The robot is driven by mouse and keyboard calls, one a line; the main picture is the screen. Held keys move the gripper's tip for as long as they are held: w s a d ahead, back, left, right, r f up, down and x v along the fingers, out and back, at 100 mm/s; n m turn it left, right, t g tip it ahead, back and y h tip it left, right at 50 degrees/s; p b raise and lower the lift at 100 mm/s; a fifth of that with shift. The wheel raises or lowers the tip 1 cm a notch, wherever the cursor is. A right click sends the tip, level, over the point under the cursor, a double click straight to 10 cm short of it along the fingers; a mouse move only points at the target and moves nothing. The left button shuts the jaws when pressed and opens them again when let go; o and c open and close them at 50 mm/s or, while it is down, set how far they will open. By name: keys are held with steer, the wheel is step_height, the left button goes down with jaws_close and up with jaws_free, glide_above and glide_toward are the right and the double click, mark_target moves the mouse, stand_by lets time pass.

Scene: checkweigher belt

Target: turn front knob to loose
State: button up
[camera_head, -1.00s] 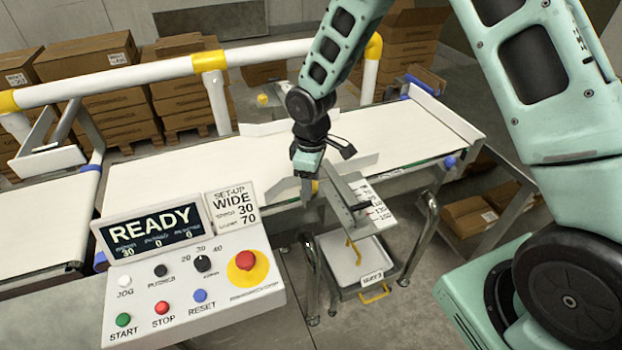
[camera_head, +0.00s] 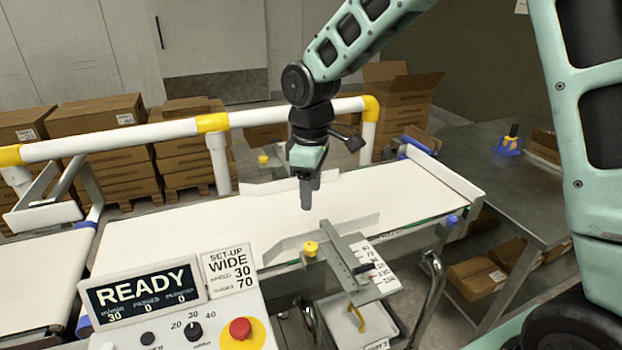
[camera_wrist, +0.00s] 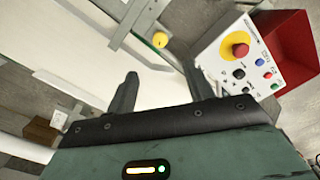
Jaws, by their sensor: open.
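The front knob is a small yellow knob (camera_head: 311,248) on the belt's near edge, at the end of the front guide rail's mount. It also shows in the wrist view (camera_wrist: 160,40), beyond the fingers. Which way it is turned is too small to tell. My gripper (camera_head: 307,207) points down over the white belt, above the front knob and apart from it. In the wrist view my gripper (camera_wrist: 165,80) has its two fingers spread with nothing between them. A second yellow knob (camera_head: 263,160) sits at the belt's far side.
The control panel with the READY display (camera_head: 143,293) stands front left, with a red stop button (camera_head: 240,328). A set-up card (camera_head: 229,271) reads WIDE, 30, 70. A scale plate (camera_head: 385,268) lies right of the front knob. A white and yellow rail (camera_head: 130,138) runs behind the belt.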

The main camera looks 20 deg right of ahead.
steer(key=shift+r, duration=1.4)
